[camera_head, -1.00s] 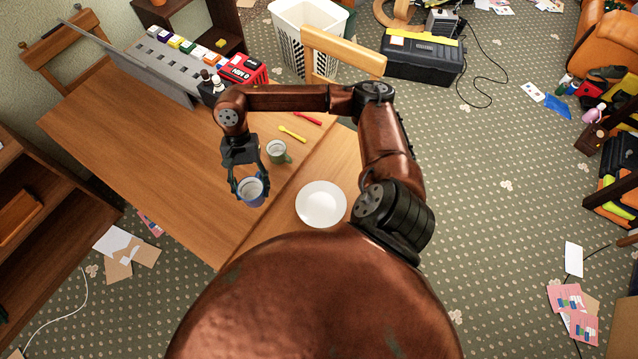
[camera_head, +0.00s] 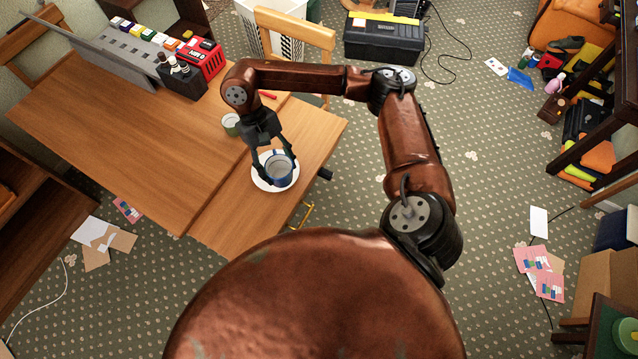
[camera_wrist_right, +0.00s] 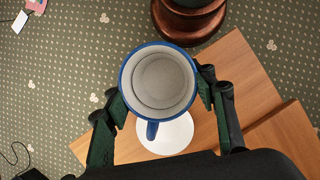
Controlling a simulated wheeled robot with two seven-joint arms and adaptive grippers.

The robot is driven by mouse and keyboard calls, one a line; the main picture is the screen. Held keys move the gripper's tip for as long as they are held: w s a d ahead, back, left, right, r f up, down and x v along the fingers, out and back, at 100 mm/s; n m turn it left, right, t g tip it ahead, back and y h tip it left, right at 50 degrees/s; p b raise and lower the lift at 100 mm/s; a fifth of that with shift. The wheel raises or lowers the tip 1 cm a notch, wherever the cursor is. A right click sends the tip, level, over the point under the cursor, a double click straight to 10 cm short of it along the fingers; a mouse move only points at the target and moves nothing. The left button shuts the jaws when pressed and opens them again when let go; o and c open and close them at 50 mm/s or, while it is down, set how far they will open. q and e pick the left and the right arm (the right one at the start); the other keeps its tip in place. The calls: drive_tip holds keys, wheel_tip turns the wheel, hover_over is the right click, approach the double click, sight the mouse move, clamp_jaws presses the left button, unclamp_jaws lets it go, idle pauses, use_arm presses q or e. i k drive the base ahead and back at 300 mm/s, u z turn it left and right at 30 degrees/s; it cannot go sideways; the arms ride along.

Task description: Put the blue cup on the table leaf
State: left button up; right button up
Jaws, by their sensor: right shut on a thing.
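The blue cup (camera_head: 279,172) is held between the fingers of my right gripper (camera_head: 274,158). It overlaps the white plate (camera_head: 258,181) in the head view. In the right wrist view the cup (camera_wrist_right: 158,82) is upright, looks empty, and has its handle toward the plate (camera_wrist_right: 172,138). The plate looks smaller than the cup there, so the cup is above it and apart. The plate lies on the table leaf (camera_head: 222,218), the right-hand section beyond the seam. My left gripper is not in view.
A red box (camera_head: 202,60) and a black holder (camera_head: 182,80) stand at the back. A wooden chair (camera_head: 292,32) is beyond the table. The near leaf is clear.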

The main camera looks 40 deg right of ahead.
sight(306, 134)
drive_tip(key=z, duration=0.1)
drive_tip(key=k, duration=0.5)
drive_tip(key=z, duration=1.05)
drive_tip(key=i, duration=0.7)
drive_tip(key=u, duration=0.5)
drive_tip(key=i, duration=0.7)
drive_tip(key=u, duration=0.6)
